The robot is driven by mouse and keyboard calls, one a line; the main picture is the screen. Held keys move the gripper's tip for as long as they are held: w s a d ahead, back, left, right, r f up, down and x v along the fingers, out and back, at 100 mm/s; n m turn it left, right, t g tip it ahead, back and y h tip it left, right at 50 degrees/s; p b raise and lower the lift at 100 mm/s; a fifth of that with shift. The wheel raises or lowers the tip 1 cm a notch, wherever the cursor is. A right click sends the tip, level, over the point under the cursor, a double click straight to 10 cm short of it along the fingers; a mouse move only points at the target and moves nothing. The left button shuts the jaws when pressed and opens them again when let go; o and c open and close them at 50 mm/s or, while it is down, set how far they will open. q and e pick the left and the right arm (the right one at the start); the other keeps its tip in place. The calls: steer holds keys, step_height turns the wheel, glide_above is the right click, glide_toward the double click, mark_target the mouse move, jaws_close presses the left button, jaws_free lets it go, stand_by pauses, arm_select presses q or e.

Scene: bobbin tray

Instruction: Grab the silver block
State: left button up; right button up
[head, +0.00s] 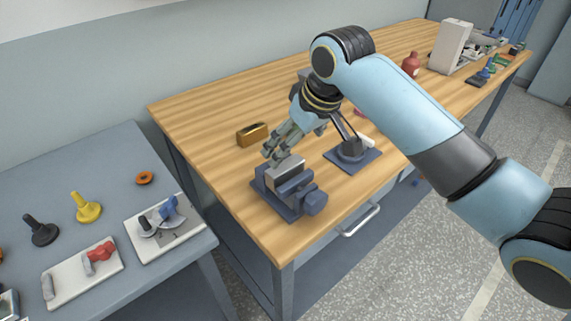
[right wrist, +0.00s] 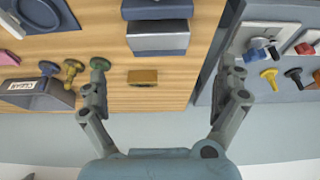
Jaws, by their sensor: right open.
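The silver block (head: 285,171) sits in the blue-grey vise (head: 310,204) near the front left corner of the wooden bench. In the right wrist view the silver block (right wrist: 157,42) lies at the top middle, against the vise (right wrist: 157,9). My right gripper (head: 273,151) is open and empty. In the head view its fingers reach down close behind the block; whether they touch it is unclear. In the right wrist view my right gripper (right wrist: 163,76) has its fingers spread wide, with the block beyond the tips. My left gripper is out of view.
A brass block (head: 252,134) lies on the bench (head: 190,112) behind the vise. A dark stand (head: 352,156) is to the vise's right. A box labelled CLEAR (right wrist: 22,90) has several knobs beside it. The grey table (head: 110,160) at left holds trays and pegs.

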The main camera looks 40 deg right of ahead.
mark_target(285, 165)
steer(key=p+x, duration=0.1)
steer(key=x, duration=0.9)
steer(key=shift+d, duration=0.1)
steer(key=shift+s, duration=0.1)
steer(key=shift+r, duration=0.1)
steer(key=c, duration=1.4)
